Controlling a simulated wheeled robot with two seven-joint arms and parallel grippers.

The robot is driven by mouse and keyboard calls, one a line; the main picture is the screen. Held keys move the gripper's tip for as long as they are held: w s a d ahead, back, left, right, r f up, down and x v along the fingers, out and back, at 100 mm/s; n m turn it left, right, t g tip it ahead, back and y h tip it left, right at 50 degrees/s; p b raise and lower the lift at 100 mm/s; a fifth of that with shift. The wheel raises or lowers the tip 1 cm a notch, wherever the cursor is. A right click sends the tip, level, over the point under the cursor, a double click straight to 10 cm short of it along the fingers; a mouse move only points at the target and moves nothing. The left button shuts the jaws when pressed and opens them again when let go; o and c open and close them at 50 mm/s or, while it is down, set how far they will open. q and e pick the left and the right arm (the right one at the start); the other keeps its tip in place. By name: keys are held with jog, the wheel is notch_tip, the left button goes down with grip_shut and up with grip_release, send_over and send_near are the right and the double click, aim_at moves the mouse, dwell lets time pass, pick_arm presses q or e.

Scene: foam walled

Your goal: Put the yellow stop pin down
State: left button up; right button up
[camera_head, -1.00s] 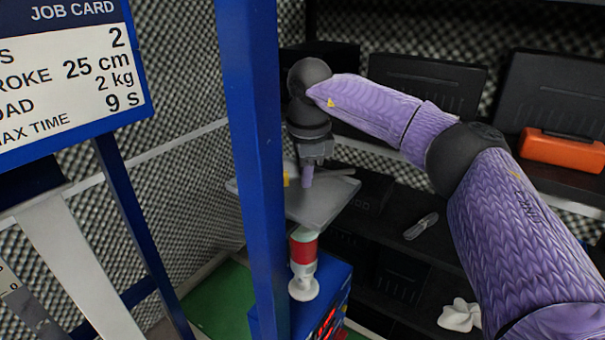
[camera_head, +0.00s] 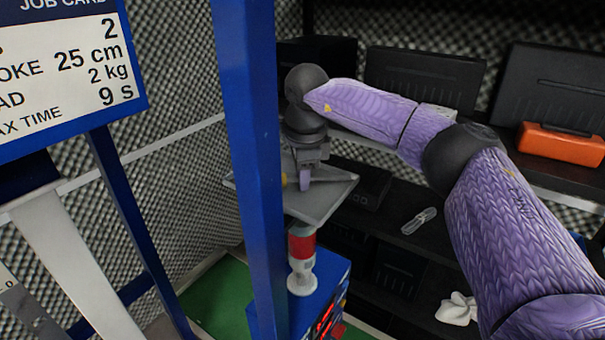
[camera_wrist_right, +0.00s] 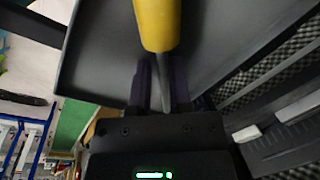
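The yellow stop pin (camera_wrist_right: 157,25) shows in the right wrist view as a yellow handle tapering to a thin grey shaft between the two dark finger tips. My right gripper (camera_wrist_right: 163,85) appears shut on this shaft. In the head view, the right gripper (camera_head: 304,182) points down over a grey tray (camera_head: 318,205), its purple fingers low against the plate. Only a sliver of yellow shows beside the blue post there. I cannot tell whether the pin touches the tray. My left gripper is not in view.
A blue post (camera_head: 247,150) stands in front of the tray's left side. Under the tray is a red and white column (camera_head: 302,245) on a blue box. A job card (camera_head: 70,70) is at left. Dark shelves at right hold an orange case (camera_head: 560,145) and a white crumpled item (camera_head: 457,309).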

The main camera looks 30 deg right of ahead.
jog(key=shift+s+f, duration=0.2)
jog(key=shift+f, duration=0.05)
notch_tip(320, 180, up, 13)
jog(key=s, duration=0.2)
jog(key=shift+a+r, duration=0.2)
jog(key=shift+a, duration=0.25)
jog(key=shift+w, duration=0.1)
